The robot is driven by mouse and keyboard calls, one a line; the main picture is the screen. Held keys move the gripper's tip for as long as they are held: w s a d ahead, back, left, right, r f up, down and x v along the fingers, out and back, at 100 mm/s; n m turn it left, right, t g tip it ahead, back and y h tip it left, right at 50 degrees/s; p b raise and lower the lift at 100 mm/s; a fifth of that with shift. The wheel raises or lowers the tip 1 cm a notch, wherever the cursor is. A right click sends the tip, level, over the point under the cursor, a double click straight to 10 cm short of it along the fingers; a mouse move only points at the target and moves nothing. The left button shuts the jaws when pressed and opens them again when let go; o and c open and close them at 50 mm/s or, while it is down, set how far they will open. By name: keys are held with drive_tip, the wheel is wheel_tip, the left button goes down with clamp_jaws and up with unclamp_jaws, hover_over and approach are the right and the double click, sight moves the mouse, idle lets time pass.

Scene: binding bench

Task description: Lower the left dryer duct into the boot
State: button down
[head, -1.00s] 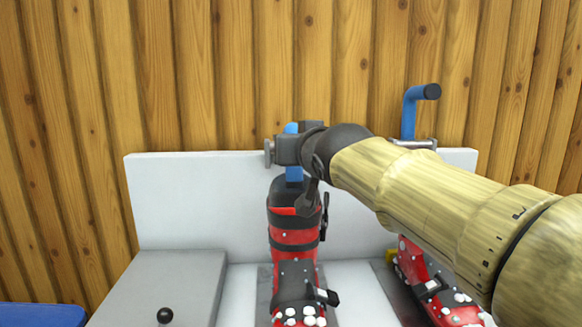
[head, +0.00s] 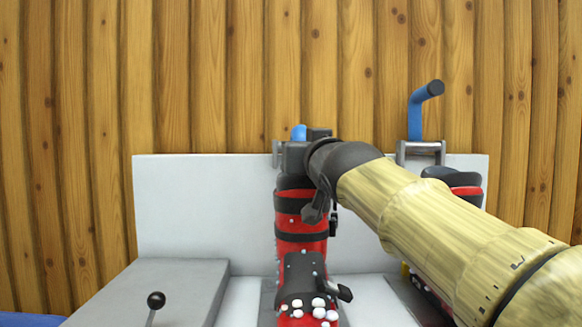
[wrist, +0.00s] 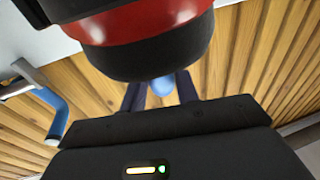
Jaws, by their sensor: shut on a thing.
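The left boot (head: 300,243), red with black straps and a black cuff, stands upright in front of the white panel. My gripper (head: 293,157) is directly over its cuff, shut on the blue left dryer duct (head: 299,132). Only the duct's rounded top shows above the jaws; its lower part is hidden by the gripper and the cuff. In the wrist view, the duct (wrist: 162,87) sits between my two fingers, close to the boot's black cuff rim (wrist: 150,62). How deep the duct reaches into the boot cannot be seen.
The right duct (head: 416,115) stands up in a metal bracket (head: 421,150) on the white panel (head: 200,205). A second red boot (head: 466,190) is partly hidden behind my arm. A grey box with a black-knobbed lever (head: 156,300) is at the left.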

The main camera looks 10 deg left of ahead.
drive_tip(key=shift+a+f, duration=0.1)
drive_tip(key=shift+f, duration=0.35)
drive_tip(key=c, duration=1.1)
unclamp_jaws()
drive_tip(key=shift+r, duration=0.1)
drive_tip(key=shift+o, duration=0.2)
drive_tip(key=shift+r, duration=0.1)
drive_tip(key=shift+s, duration=0.2)
